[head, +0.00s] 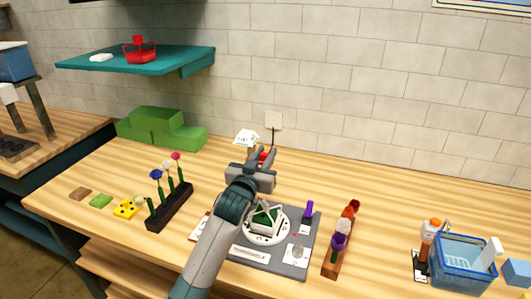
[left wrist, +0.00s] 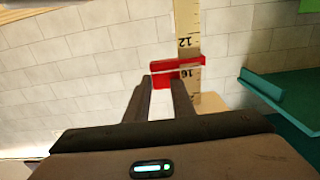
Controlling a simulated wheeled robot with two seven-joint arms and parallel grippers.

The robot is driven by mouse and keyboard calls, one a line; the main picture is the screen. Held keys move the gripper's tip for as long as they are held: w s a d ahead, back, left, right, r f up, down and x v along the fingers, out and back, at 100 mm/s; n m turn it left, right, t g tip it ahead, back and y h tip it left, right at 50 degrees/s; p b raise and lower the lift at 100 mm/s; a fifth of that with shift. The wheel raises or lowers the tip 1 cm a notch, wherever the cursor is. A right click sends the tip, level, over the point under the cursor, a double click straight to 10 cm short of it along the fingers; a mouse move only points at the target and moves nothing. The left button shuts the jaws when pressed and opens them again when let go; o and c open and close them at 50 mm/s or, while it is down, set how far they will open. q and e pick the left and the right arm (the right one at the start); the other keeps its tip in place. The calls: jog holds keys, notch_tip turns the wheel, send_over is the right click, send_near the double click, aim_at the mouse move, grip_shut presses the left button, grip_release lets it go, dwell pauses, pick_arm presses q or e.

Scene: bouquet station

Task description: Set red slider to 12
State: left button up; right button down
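The red slider (left wrist: 178,66) sits around a pale upright ruler (left wrist: 187,18) in the left wrist view. The printed 12 shows above the slider and the 16 shows at its lower part. My left gripper (left wrist: 162,84) has one finger on each side of the slider's red tab and appears shut on it. In the head view the left gripper (head: 263,158) is over the back of the table, with a bit of red between its fingers. The ruler is mostly hidden there. My right gripper is not in view.
A grey board with a white dial (head: 266,226) lies below my left arm. A black rack of flowers (head: 170,208) stands left, green blocks (head: 160,130) back left. A wooden holder (head: 338,246) and blue basket (head: 462,262) stand right. A teal shelf (head: 140,62) is on the wall.

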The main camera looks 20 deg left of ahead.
pick_arm(q)
grip_shut()
notch_tip(320, 180, down, 4)
jog(key=shift+r+b, duration=0.15)
jog(key=shift+b, duration=0.8)
jog(key=shift+f, duration=0.45)
grip_release()
